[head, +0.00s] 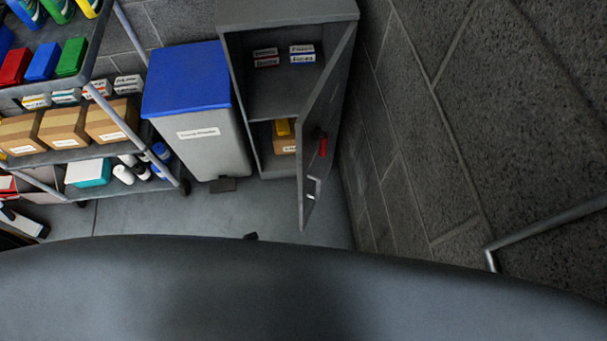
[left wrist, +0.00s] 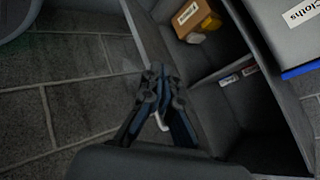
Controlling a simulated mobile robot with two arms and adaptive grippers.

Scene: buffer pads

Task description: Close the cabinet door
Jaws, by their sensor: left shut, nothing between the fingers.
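The grey cabinet (head: 267,95) stands in the back corner against the stone wall. Its door (head: 328,120) is hinged on the right and stands wide open, swung out toward me. The door has a pale metal handle (head: 313,188) and a red piece (head: 322,145) on it. My left gripper (left wrist: 160,76) is shut and empty in the left wrist view, in front of the cabinet and door. A pale bent bar (left wrist: 160,123), perhaps the handle, shows between its fingers; contact cannot be told. In the head view, only a small dark tip shows above my body's edge.
A grey bin with a blue lid (head: 187,78) stands left of the cabinet. Shelving (head: 130,130) with boxes and bottles is at the far left. Small labelled boxes (head: 302,53) and a brown box are inside the cabinet. The stone wall (head: 440,120) is close on the right.

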